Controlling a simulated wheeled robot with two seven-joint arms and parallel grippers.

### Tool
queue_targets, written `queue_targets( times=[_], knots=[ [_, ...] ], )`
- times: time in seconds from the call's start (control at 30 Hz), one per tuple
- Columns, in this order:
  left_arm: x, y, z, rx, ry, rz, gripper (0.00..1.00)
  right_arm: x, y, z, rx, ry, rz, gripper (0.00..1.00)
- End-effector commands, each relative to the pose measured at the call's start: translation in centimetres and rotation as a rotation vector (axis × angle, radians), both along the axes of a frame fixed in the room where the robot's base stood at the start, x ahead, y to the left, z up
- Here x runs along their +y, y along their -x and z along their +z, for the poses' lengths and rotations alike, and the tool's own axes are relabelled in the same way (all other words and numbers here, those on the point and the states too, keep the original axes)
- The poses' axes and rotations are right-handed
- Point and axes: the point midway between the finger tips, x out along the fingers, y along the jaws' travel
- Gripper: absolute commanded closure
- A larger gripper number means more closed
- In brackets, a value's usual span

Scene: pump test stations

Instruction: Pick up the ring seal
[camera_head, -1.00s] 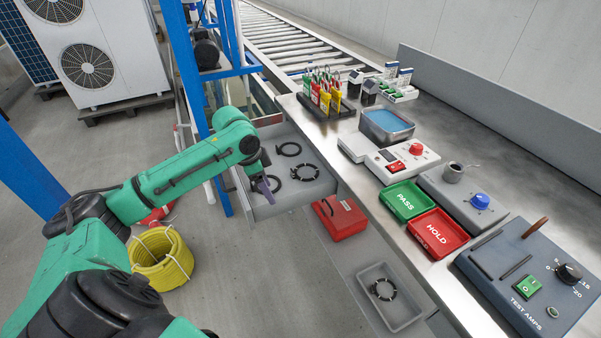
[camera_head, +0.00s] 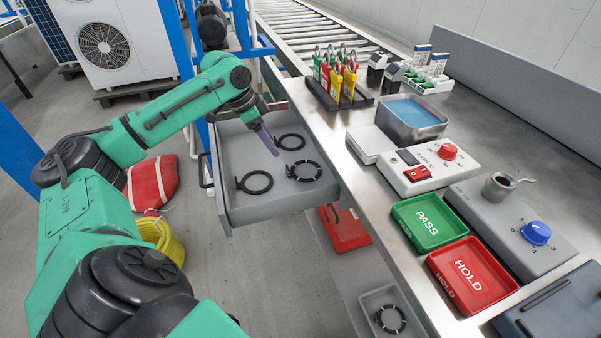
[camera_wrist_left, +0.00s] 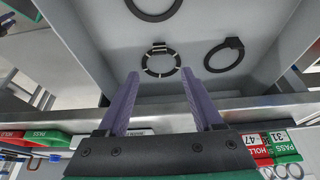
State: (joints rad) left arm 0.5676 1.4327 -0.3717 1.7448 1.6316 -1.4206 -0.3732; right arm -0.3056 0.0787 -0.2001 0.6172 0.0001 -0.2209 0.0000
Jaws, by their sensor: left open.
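Three dark ring seals lie apart in the open grey drawer (camera_head: 265,209). The far one (camera_head: 291,150) and the near-left one (camera_head: 257,192) look plain; the right one (camera_head: 304,180) carries pale marks around its band. In the left wrist view the marked ring (camera_wrist_left: 146,63) lies ahead, between the fingertip lines, with plain rings above (camera_wrist_left: 152,17) and to the right (camera_wrist_left: 235,43).
Another marked ring (camera_head: 391,333) lies in a grey tray (camera_head: 362,300) below the bench, near a red case (camera_head: 343,232). The metal bench holds a green PASS tray (camera_head: 428,221), a red HOLD tray (camera_head: 472,277) and padlocks (camera_head: 340,80). The drawer's walls surround the rings.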

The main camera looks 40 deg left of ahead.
Motion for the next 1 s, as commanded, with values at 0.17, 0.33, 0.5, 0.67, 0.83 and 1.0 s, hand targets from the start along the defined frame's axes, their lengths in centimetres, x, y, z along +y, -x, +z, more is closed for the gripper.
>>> queue_targets(
  times=[0.17,0.33,0.5,0.67,0.83,1.0],
  knots=[
    [-1.1,-1.5,-4.4,0.001,0.004,-0.002,0.32,0.0,0.0,-0.4,0.000,0.000,0.000,0.50],
    [-1.6,-2.2,-6.4,0.001,0.003,-0.001,0.32,0.1,-0.7,-0.5,-0.004,0.000,-0.002,0.50],
    [-2.3,-3.3,-9.5,0.002,0.002,-0.001,0.32,0.2,-2.0,-0.6,-0.012,-0.001,-0.006,0.50],
    [-2.5,-3.7,-10.5,0.000,-0.001,-0.002,0.32,0.0,-3.0,-0.3,-0.020,0.003,-0.007,0.50],
    [-2.5,-3.6,-10.5,0.000,-0.001,-0.002,0.44,0.0,-2.8,-0.3,-0.017,0.004,-0.008,0.50],
    [-2.5,-3.6,-10.5,0.001,-0.001,-0.001,0.95,0.0,-2.3,-0.4,-0.010,0.004,-0.008,0.50]
  ],
)
